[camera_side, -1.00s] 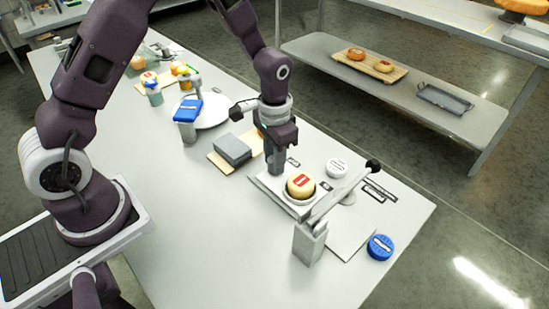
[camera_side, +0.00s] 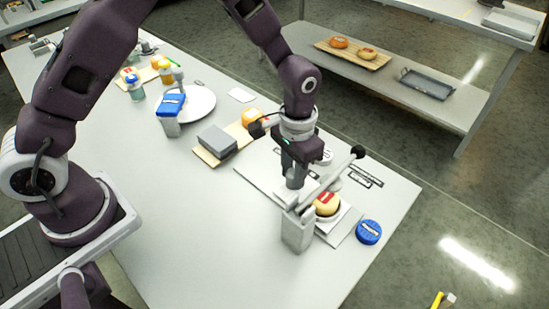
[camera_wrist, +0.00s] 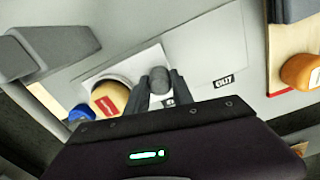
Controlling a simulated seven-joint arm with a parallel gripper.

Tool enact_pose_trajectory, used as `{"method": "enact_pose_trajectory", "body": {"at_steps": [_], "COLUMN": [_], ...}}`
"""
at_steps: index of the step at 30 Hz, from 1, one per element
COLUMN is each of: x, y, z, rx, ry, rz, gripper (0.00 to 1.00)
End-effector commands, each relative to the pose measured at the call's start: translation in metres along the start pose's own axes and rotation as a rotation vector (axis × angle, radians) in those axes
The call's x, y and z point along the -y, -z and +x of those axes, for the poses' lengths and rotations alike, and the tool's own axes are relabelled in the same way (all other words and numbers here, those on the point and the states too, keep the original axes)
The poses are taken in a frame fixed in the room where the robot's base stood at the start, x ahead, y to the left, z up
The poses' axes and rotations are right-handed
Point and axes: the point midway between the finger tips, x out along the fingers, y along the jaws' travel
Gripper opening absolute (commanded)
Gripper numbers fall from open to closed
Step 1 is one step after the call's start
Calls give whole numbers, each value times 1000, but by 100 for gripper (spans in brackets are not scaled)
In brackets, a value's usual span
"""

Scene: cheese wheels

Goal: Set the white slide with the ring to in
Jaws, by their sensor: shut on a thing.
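The white slide (camera_wrist: 140,66) lies flat on the table and carries a yellow cheese wheel (camera_side: 326,205) with a red label. The cheese sits in the slide's pale ring, beside the grey press post (camera_side: 297,232) and close to its lever (camera_side: 331,180). It also shows in the wrist view as the cheese wheel (camera_wrist: 108,99), left of my fingers. My gripper (camera_wrist: 160,88) is shut on the slide's grey upright knob (camera_wrist: 160,78). An OUT label (camera_wrist: 224,81) lies to the right of the knob; another label is mostly hidden by a finger.
A blue round piece (camera_side: 369,232) lies just beyond the slide's right end. The lever ends in a black ball (camera_side: 357,152) near my wrist. A grey block (camera_side: 217,140) on a board lies to the left. The table's front middle is clear.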

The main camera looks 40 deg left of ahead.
Motion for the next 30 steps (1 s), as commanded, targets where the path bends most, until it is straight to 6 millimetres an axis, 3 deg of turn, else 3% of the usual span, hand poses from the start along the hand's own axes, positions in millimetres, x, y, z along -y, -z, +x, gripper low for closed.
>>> {"method": "enact_pose_trajectory", "body": {"at_steps": [12,13,15,16,24,30], "x": [-13,-13,-13,-12,-10,-11], "y": [3,3,3,3,3,4], "z": [-1,-1,-1,-1,-4,-43], "rx": [-6,-6,-6,-6,-5,-9], "ry": [-5,-6,-6,-5,-2,-3], "rz": [2,2,2,2,0,0], "gripper": [0,34,48,50,50,50]}}
